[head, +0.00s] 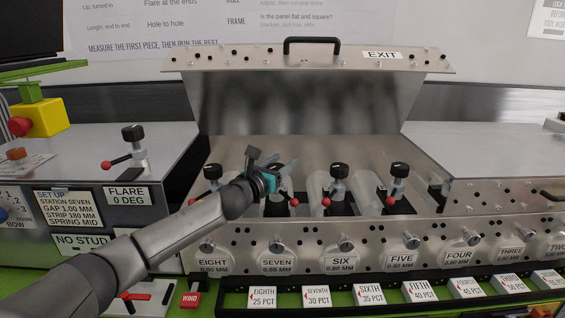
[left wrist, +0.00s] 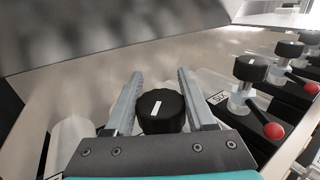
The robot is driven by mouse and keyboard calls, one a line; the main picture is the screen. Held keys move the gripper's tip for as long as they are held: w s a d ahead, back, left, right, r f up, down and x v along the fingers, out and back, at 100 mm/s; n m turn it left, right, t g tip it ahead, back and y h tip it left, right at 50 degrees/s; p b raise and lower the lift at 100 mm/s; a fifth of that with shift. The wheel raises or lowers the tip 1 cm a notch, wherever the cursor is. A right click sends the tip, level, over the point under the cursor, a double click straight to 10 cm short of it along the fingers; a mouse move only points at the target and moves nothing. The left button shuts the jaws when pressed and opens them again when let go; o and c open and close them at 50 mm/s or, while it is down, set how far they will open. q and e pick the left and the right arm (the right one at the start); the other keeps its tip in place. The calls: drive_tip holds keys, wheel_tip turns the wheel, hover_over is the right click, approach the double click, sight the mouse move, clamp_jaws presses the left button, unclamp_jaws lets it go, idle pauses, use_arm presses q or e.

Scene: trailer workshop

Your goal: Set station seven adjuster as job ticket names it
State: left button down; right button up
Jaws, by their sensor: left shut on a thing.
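The job ticket (head: 68,208) on the left cabinet reads set up station seven, gap 1.00 mm, strip 180 mm, spring mid. My left gripper (head: 281,172) is at station seven, above the plate marked SEVEN (head: 276,261). In the left wrist view its two fingers (left wrist: 160,98) stand on either side of the black adjuster knob (left wrist: 161,112) and are shut on it. The knob's white mark points nearly straight up in that view, leaning slightly right. In the head view the gripper mostly hides this knob. A red lever ball (head: 294,202) shows beside it. My right gripper is not in view.
The station six knob (head: 340,171) and its red-balled lever stand close on the right; the station eight knob (head: 212,171) is on the left. The raised lid marked EXIT (head: 382,55) stands behind. Percentage blocks (head: 317,296) line the front tray.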

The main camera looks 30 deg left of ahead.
use_arm(q)
drive_tip(key=n+y+p, duration=0.1)
drive_tip(key=y, duration=0.1)
drive_tip(key=n+g+y+p, duration=0.1)
drive_tip(key=n+y, duration=0.1)
drive_tip(key=a+n+y+p, duration=0.1)
drive_tip(key=y, duration=0.2)
drive_tip(key=shift+s+r+n+g+p, duration=0.1)
drive_tip(key=shift+r+n+g+p, duration=0.05)
drive_tip(key=shift+n+g+p, duration=0.2)
drive_tip(key=n+g+y, duration=0.1)
drive_tip(key=n+y, duration=0.1)
drive_tip(key=y, duration=0.1)
drive_tip(key=shift+s+a+n+g+p, duration=0.15)
drive_tip(key=shift+a+n+g+p, duration=0.15)
drive_tip(key=shift+g+p, duration=0.1)
drive_tip(key=shift+s+a+n+g+y, duration=0.15)
drive_tip(key=shift+n+g+y, duration=0.4)
drive_tip(key=shift+g+y, duration=0.15)
drive_tip(key=shift+s+a+n+g+y, duration=0.1)
drive_tip(key=shift+n+g+y, duration=0.45)
drive_tip(key=shift+y, duration=0.25)
drive_tip(key=shift+c, duration=1.2)
unclamp_jaws()
drive_tip(key=shift+s, duration=0.1)
drive_tip(key=v, duration=1.5)
drive_tip(key=shift+p, duration=0.35)
drive_tip(key=shift+d+f, duration=0.1)
drive_tip(key=shift+f, duration=0.15)
